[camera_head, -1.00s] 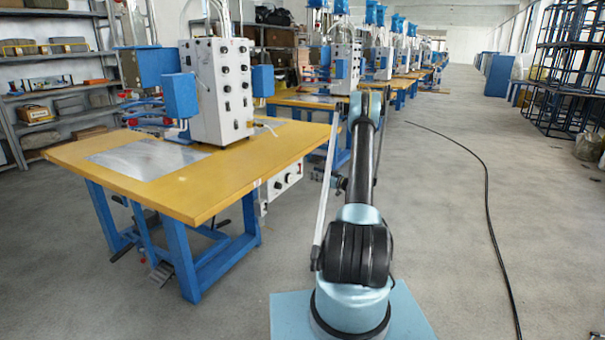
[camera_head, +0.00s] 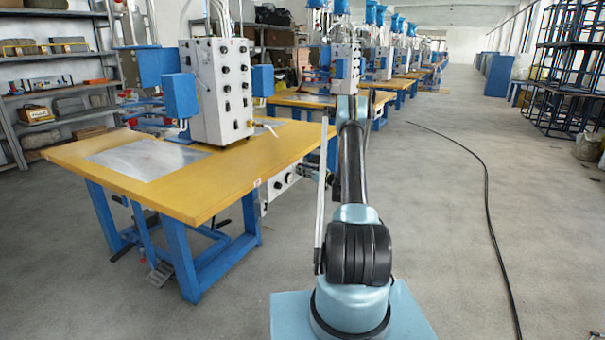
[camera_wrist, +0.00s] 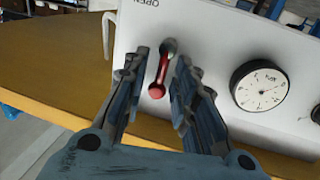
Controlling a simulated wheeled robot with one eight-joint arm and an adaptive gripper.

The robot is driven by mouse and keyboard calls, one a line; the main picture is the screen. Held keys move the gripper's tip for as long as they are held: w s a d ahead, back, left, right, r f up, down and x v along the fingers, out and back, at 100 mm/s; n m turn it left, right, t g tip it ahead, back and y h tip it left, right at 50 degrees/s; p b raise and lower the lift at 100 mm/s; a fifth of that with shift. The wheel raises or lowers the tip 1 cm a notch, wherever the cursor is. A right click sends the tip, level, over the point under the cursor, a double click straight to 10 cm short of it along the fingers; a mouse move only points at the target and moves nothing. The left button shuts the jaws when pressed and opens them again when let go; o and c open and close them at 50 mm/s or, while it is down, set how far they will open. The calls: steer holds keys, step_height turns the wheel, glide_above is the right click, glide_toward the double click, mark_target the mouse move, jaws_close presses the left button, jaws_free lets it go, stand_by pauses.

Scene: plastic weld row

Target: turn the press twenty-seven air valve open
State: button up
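The air valve is a small lever with a red grip (camera_wrist: 158,80) and a dark metallic pivot end. It is mounted on the face of a white control box (camera_wrist: 215,60), with the word OPEN upside down near the picture's top edge. My gripper (camera_wrist: 161,57) is open in the wrist view, one finger on each side of the lever, with visible gaps between. Whether either finger touches it cannot be told. In the head view the white box (camera_head: 281,186) hangs under the table's right edge.
The yellow-topped table (camera_head: 215,182) carries a white press cabinet (camera_head: 219,90). A black cable (camera_head: 487,210) lies on the open floor to the right.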

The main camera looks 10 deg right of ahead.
jaws_close()
steer(key=shift+m, duration=0.3)
steer(key=shift+w+d+f+m+g, duration=0.4)
steer(key=shift+m+g, duration=0.2)
steer(key=shift+m, duration=1.85)
steer(key=shift+w+d+f+m+g, duration=0.35)
steer(key=shift+w+m+g, duration=0.25)
steer(key=shift+m, duration=1.8)
steer(key=shift+w+d+f+m+g, duration=0.4)
steer(key=shift+m+g, duration=0.2)
steer(key=shift+m, duration=1.85)
steer(key=shift+o, duration=1.9)
jaws_free()
